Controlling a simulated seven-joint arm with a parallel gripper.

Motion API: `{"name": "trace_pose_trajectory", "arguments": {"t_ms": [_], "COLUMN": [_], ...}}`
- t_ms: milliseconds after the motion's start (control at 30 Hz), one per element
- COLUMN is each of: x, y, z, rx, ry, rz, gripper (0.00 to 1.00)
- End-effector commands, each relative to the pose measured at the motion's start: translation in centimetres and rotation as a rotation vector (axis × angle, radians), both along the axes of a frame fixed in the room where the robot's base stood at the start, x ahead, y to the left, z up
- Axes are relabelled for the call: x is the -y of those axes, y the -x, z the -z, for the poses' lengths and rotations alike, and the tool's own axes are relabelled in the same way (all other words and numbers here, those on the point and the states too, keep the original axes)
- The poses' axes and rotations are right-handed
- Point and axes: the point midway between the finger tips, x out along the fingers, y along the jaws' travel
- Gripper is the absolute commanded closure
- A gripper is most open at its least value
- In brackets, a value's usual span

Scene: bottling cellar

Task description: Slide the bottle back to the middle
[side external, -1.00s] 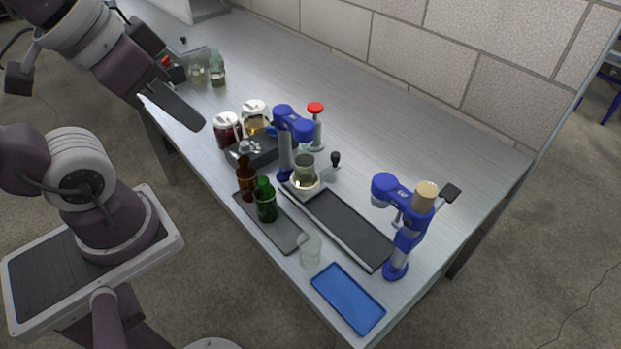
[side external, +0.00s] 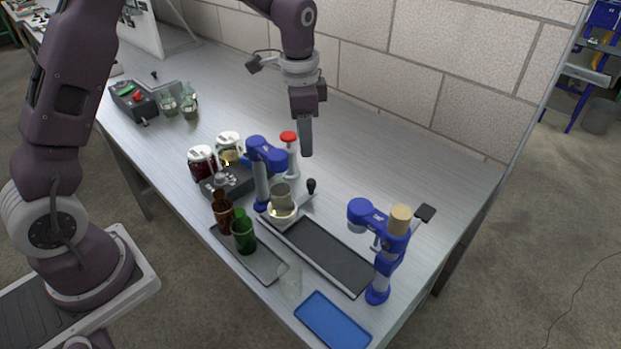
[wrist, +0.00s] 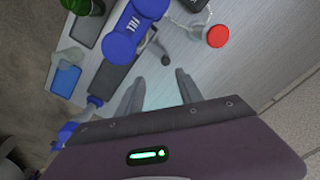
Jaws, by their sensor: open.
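A clear glass bottle (side external: 281,198) with a wide body stands upright at the upper left end of the black track (side external: 325,253), on a pale round base. It is close to the blue fill head (side external: 266,152). In the wrist view the blue fill head (wrist: 122,46) hides the bottle. A brown bottle (side external: 222,214) and a green bottle (side external: 243,236) stand on a grey mat (side external: 262,265) beside the track. My gripper (side external: 306,152) is open and empty, pointing down above the bench behind the fill head. Its spread fingers also show in the wrist view (wrist: 158,78).
A red-capped post (side external: 289,140) and a black-knobbed lever (side external: 311,188) stand near my gripper. A second blue stand (side external: 385,250) is at the track's lower right. A blue tray (side external: 332,322) and a clear glass (side external: 290,283) are at the front.

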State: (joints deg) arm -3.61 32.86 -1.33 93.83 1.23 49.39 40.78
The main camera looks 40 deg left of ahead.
Motion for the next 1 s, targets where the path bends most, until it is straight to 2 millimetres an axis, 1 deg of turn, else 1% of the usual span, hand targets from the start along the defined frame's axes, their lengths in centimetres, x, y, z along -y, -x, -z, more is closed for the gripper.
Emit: {"name": "trace_pose_trajectory", "arguments": {"t_ms": [33, 100, 200, 267, 400, 500, 633, 867, 900, 967, 1000], "x": [-0.2, -0.4, -0.5, -0.5, -0.5, -0.5, -0.5, -0.5, -0.5, -0.5, -0.5], "y": [-1.1, -2.0, -2.5, -2.6, -2.5, -2.5, -2.5, -2.5, -2.5, -2.5, -2.5], "z": [2.5, 4.9, 6.6, 7.5, 10.3, 12.1, 13.3, 13.5, 13.5, 13.5, 13.5], "rx": [-0.031, -0.054, -0.069, -0.071, -0.074, -0.072, -0.069, -0.069, -0.069, -0.069, -0.069], "ry": [0.001, 0.002, 0.004, 0.004, 0.004, 0.003, 0.003, 0.003, 0.003, 0.003, 0.003], "rz": [0.035, 0.076, 0.104, 0.108, 0.107, 0.106, 0.105, 0.105, 0.105, 0.105, 0.105], "gripper": [0.57, 0.57, 0.57, 0.57, 0.57, 0.57, 0.57, 0.57, 0.59, 0.71, 0.78]}}
